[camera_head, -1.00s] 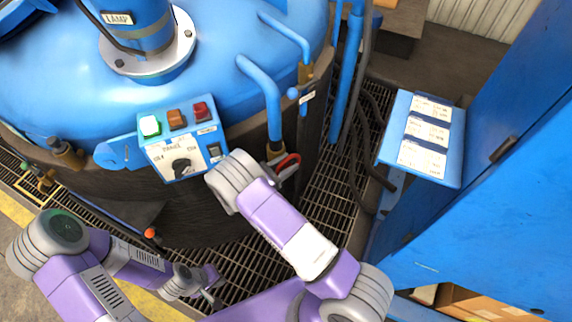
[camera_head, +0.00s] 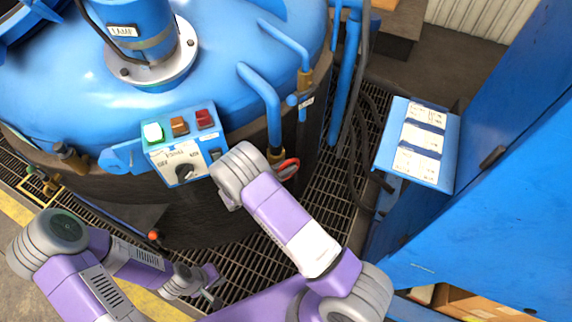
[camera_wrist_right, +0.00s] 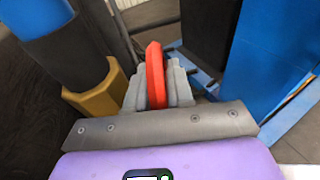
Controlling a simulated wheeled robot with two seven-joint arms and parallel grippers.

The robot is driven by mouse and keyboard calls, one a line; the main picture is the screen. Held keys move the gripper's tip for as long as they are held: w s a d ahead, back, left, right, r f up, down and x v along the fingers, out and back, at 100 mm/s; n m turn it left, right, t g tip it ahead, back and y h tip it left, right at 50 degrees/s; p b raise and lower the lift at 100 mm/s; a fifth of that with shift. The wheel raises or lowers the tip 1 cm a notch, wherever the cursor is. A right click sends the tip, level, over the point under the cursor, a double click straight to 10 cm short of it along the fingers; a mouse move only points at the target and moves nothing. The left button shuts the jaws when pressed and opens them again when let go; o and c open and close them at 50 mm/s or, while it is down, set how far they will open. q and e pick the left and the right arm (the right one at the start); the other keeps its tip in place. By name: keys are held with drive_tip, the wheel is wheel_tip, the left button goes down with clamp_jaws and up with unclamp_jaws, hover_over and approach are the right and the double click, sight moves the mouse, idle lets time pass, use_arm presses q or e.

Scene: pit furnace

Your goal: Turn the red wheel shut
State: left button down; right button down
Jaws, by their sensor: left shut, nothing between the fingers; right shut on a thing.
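The red wheel (camera_head: 288,170) is a small handwheel beside the brass fitting at the foot of a blue pipe, on the furnace's right side. In the right wrist view the red wheel (camera_wrist_right: 155,62) stands edge-on between the grey fingers of my right gripper (camera_wrist_right: 157,90), which is shut on its rim. In the head view my right wrist hides those fingers and part of the wheel. My left gripper (camera_head: 212,296) is shut and empty, low over the floor grating and well away from the wheel.
A control box (camera_head: 182,160) with lit green button and black knob sits left of my right wrist. A brass fitting (camera_wrist_right: 98,92) is close left of my right gripper. Dark hoses (camera_head: 352,150) and a blue cabinet (camera_head: 480,220) stand to the right. Grating (camera_head: 262,250) lies below.

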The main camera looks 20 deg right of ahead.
drive_tip(key=y+p, duration=0.1)
drive_tip(key=y, duration=0.1)
drive_tip(key=y+p, duration=0.1)
drive_tip(key=shift+d+r+g+p, duration=0.2)
drive_tip(key=shift+r+g+p, duration=0.1)
drive_tip(key=shift+g, duration=0.1)
drive_tip(key=shift+d+f+y+p, duration=0.1)
drive_tip(key=shift+f+y+p, duration=0.1)
drive_tip(key=shift+y+p, duration=0.4)
drive_tip(key=shift+y, duration=0.3)
drive_tip(key=c, duration=1.1)
unclamp_jaws()
drive_tip(key=shift+p+v, duration=0.6)
drive_tip(key=shift+v, duration=3.15)
drive_tip(key=shift+w, duration=0.15)
